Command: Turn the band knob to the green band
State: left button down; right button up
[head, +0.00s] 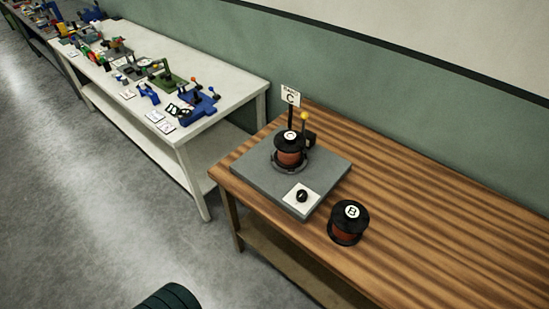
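The band knob (302,196) is a small black knob on a white plate (291,203) at the front corner of a grey base (252,176). Its pointer direction and any coloured bands around it are too small to make out. A black and copper spool marked C (289,152) stands upright on the base behind the knob. Neither of my grippers shows in the head view, and nothing is touching the knob.
A spool marked B (349,221) stands on the wooden bench (450,240) right of the base. A C sign (291,96) and a yellow-tipped post (304,117) rise behind spool C. A white table (222,117) with several small devices stands left. The bench's right side is clear.

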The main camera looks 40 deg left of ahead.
aim_at(301, 194)
jog(key=u, duration=1)
